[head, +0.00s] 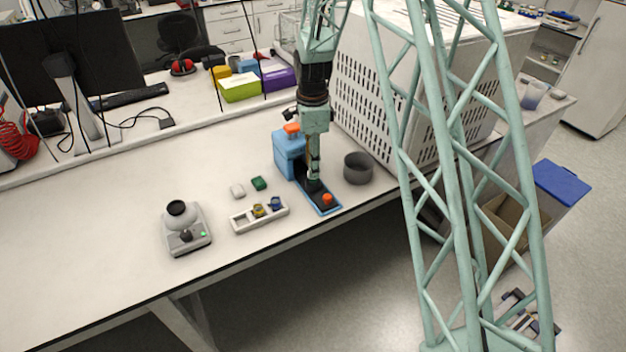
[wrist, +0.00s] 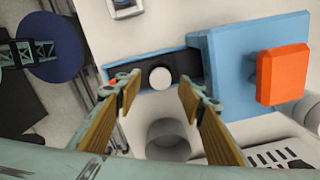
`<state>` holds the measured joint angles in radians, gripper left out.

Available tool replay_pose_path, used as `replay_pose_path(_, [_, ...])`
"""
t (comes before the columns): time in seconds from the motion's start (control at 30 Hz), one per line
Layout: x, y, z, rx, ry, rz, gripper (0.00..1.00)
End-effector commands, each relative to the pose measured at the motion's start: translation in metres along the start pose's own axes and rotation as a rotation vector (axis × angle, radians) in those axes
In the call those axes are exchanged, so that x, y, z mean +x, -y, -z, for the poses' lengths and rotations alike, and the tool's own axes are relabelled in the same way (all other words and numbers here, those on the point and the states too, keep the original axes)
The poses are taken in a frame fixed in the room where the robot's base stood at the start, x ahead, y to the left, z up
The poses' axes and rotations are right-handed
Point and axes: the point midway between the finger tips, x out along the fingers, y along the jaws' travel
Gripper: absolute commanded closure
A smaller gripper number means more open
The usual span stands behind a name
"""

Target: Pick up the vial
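The likely vial shows as a round white top (wrist: 160,77) in the wrist view. It sits in the dark slot of a blue device (wrist: 235,55), which stands on the bench in the head view (head: 287,155). My gripper (wrist: 158,92) is open and empty, with one tan-padded finger on each side of the white top and gaps on both sides. In the head view my gripper (head: 314,178) points down over the device's dark base. The vial's body is hidden in the wrist view, and I cannot make the vial out clearly in the head view.
A dark grey cup (head: 357,170) stands close right of the device. A white tray (head: 246,221) with yellow and blue pieces lies left, near green and white blocks. A small balance-like instrument (head: 186,230) is farther left. A large perforated white housing (head: 365,95) stands behind right.

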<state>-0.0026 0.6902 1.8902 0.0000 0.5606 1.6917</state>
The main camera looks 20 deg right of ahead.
Motion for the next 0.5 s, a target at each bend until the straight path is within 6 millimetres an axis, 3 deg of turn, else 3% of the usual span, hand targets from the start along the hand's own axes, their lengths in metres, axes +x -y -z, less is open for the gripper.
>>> replay_pose_path(0.5, [0.044, 0.001, 0.002, 0.0, 0.0, -0.001, 0.64])
